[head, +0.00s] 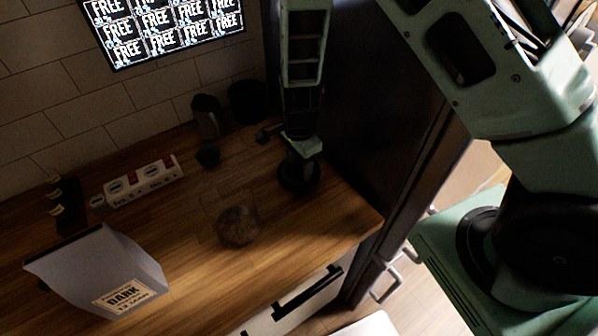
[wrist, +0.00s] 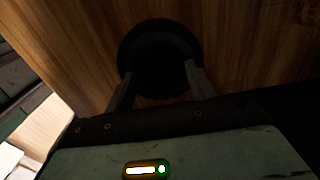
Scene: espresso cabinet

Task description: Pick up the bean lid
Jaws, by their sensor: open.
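The bean lid appears to be the dark round piece on the wooden counter below my gripper in the head view (head: 299,183). In the wrist view, the dark round lid (wrist: 158,48) lies ahead of the fingers. My gripper (wrist: 160,72) is open, with one finger at the left and one at the right of the lid's near edge. I cannot tell whether they touch it. In the head view, my gripper (head: 300,163) points down over the lid and partly hides it. A clear container with brown beans (head: 238,225) stands to the left, with no lid visible on it.
A bag marked DARK (head: 105,268) stands at the front left. A power strip (head: 145,182), a dark pitcher (head: 207,117) and a small dark cup (head: 208,157) are near the wall. A tall dark cabinet side (head: 372,120) rises close to the right of my gripper.

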